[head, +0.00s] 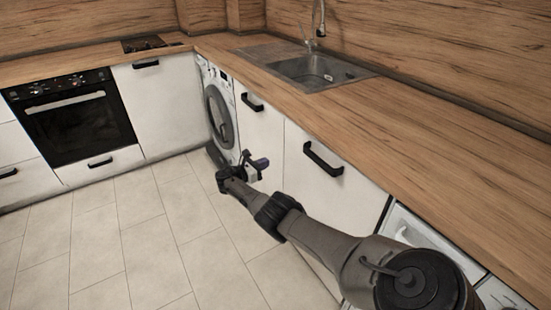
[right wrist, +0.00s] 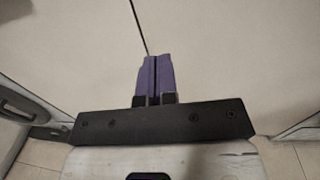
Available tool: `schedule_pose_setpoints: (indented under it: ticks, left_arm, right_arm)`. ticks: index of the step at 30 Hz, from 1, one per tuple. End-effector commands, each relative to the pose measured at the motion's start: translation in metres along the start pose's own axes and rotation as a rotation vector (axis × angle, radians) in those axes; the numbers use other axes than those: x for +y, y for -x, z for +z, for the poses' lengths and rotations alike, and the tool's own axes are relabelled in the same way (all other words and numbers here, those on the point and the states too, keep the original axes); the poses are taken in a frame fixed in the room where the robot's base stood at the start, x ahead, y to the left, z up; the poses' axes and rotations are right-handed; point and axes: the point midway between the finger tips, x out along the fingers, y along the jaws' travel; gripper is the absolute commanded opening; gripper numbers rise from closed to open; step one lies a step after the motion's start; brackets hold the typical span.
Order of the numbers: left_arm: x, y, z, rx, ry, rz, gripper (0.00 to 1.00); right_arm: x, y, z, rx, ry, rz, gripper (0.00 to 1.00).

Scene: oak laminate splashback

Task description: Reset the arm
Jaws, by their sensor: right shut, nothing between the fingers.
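My right arm (head: 335,240) reaches in from the lower right of the head view, along the front of the right-hand cabinets. My right gripper (head: 262,163) is in front of a white cabinet door, next to the washing machine. In the right wrist view its purple fingers (right wrist: 154,76) are together, with nothing between them. Behind them is a pale cabinet front with a dark seam. I cannot tell whether the fingertips touch it. My left gripper does not show.
The washing machine (head: 219,113) stands left of the gripper. White doors with black handles (head: 323,159) line the right, under the wooden worktop (head: 420,125) with its sink (head: 310,70). An oven (head: 75,118) is at the left. The tiled floor (head: 120,240) is clear.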

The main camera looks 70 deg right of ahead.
Motion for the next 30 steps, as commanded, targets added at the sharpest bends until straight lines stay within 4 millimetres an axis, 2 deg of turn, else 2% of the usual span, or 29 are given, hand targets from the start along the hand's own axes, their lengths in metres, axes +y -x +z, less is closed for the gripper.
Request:
schedule_pose_setpoints:
  ticks: [3,9,21,26,30]
  left_arm:
    - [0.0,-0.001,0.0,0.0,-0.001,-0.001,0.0]
    - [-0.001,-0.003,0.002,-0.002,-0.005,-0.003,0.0]
    - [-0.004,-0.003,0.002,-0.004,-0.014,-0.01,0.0]
    - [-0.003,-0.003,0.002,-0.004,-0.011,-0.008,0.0]
    - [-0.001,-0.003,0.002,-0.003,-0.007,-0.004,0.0]
  right_arm:
    - [0.002,0.018,0.0,-0.001,-0.001,0.0,0.0]
    - [0.004,0.035,0.0,-0.001,-0.001,0.0,0.0]
    - [0.004,0.039,0.001,-0.002,-0.013,0.0,0.0]
    - [0.004,0.039,0.0,-0.001,-0.132,0.001,0.0]
    - [0.004,0.039,-0.004,0.023,-0.312,-0.004,0.0]
